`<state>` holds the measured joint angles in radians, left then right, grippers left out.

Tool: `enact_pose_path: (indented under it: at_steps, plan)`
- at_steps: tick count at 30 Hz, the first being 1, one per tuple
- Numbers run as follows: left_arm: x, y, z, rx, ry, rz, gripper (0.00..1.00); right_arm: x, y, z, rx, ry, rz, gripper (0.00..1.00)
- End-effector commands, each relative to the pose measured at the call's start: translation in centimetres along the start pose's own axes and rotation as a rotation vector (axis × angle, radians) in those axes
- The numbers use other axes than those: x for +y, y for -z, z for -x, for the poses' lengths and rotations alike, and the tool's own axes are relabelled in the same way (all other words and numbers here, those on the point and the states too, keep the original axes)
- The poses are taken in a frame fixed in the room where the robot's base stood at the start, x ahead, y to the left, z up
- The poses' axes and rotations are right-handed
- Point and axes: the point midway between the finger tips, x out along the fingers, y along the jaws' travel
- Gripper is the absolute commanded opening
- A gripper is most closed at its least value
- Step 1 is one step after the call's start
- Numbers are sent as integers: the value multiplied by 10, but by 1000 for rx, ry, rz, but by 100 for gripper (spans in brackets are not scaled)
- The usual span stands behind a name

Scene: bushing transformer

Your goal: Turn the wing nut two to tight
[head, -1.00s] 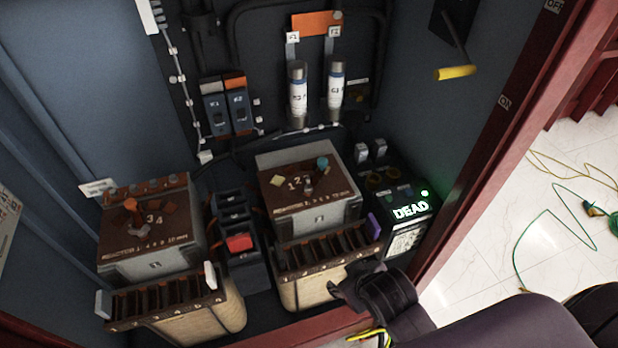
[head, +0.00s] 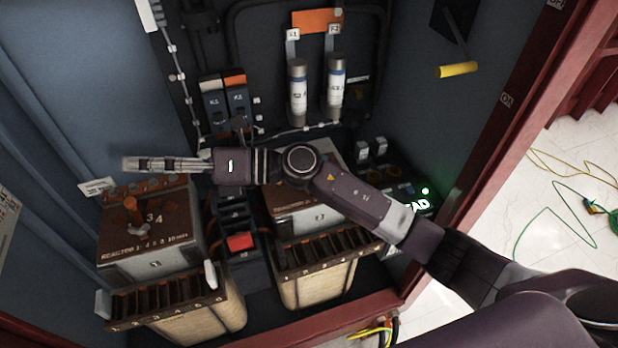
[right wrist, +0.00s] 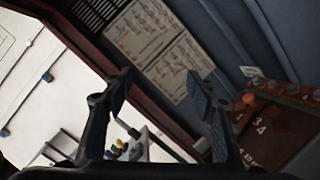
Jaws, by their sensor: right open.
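The right reactor box (head: 300,215) has a brown top that carried the marks 1 and 2 earlier. My right arm now covers most of that top, so wing nut two is hidden. My right gripper (head: 128,163) is open and empty, pointing left above the back edge of the left reactor box (head: 150,240). That box carries 3 and 4 and an orange-topped post (head: 132,206); its top also shows at the right of the right wrist view (right wrist: 285,125). In that view the two fingers stand apart with nothing between them. My left gripper is not in view.
Two upright fuses (head: 298,90) and a pair of switches (head: 225,98) are on the back wall behind my arm. A yellow-handled lever (head: 457,71) is on the right wall. A red switch block (head: 240,242) stands between the boxes. The red frame (head: 470,180) borders the opening.

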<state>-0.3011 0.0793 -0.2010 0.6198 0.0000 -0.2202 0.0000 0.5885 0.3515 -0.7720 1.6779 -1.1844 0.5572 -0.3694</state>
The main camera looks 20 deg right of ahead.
Motion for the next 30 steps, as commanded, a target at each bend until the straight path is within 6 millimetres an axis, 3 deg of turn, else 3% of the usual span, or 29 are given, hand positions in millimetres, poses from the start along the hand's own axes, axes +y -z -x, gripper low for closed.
enact_pose_path:
  at_steps: [4,8,12,15,18,23,30]
  plan:
    - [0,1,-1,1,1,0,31,-38,48,15,406,83,299,52]
    - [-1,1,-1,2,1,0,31,-92,65,68,764,208,494,52]
    - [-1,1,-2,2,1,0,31,-143,46,154,1129,387,616,52]
    - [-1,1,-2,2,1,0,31,-161,18,214,1330,513,640,52]
    - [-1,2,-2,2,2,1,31,-166,-6,259,1468,608,634,52]
    - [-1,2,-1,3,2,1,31,-166,-22,291,1562,678,614,52]
    - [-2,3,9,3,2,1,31,-185,-2,296,1571,678,609,52]
